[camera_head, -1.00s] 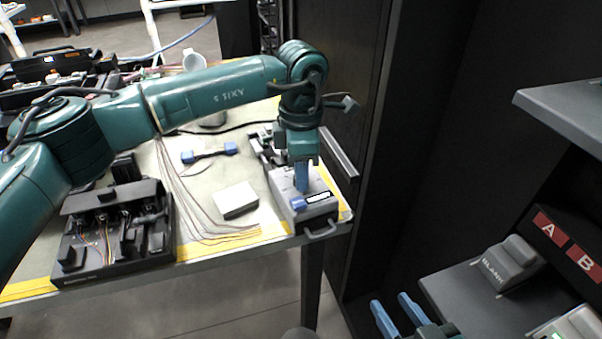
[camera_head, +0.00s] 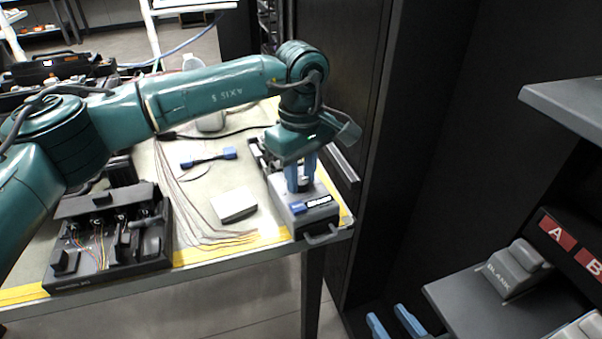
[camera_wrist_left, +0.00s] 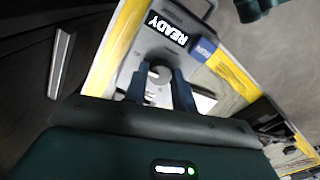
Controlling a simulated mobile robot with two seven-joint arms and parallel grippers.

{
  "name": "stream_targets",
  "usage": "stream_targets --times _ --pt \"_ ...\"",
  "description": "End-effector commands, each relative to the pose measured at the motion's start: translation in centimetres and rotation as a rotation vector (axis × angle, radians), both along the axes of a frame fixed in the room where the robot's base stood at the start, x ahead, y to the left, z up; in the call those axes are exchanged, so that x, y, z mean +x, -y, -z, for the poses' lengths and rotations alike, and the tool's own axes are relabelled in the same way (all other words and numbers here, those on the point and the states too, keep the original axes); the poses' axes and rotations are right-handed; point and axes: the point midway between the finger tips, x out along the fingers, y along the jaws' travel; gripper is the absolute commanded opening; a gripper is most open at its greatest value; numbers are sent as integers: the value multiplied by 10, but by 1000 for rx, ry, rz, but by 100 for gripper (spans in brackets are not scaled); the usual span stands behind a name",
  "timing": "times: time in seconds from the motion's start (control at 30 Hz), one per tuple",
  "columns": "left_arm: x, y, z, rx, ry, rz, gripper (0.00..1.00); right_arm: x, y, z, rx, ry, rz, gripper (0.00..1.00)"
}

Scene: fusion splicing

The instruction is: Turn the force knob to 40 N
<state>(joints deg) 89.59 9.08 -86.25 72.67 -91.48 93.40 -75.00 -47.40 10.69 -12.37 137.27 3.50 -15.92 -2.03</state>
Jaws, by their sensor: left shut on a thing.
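The grey device (camera_head: 288,214) with a small display stands at the right front corner of the bench. In the left wrist view the display (camera_wrist_left: 167,30) reads READY. The fingers (camera_wrist_left: 158,88) partly hide the knob in the wrist view, and I cannot read a force setting. My right gripper (camera_head: 394,322) shows only its two blue fingertips at the bottom edge, apart and empty.
A white block (camera_head: 234,205) and thin loose fibres lie left of the device. A black open box (camera_head: 110,240) stands at the bench's left front. A dark cabinet wall (camera_head: 350,120) is close on the right. A shelf with a BLANK-labelled block (camera_head: 515,268) is at lower right.

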Motion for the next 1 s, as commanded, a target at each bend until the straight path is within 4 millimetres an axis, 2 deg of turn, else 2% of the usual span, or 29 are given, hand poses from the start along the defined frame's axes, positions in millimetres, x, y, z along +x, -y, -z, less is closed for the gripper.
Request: stream_targets --times 0.4,1.0 --pt "0 0 -1 -2 2 207 4 2 0 -1 -5 7 -3 36" --pt "0 0 -1 -2 3 243 4 3 -1 -3 -2 12 -4 36"
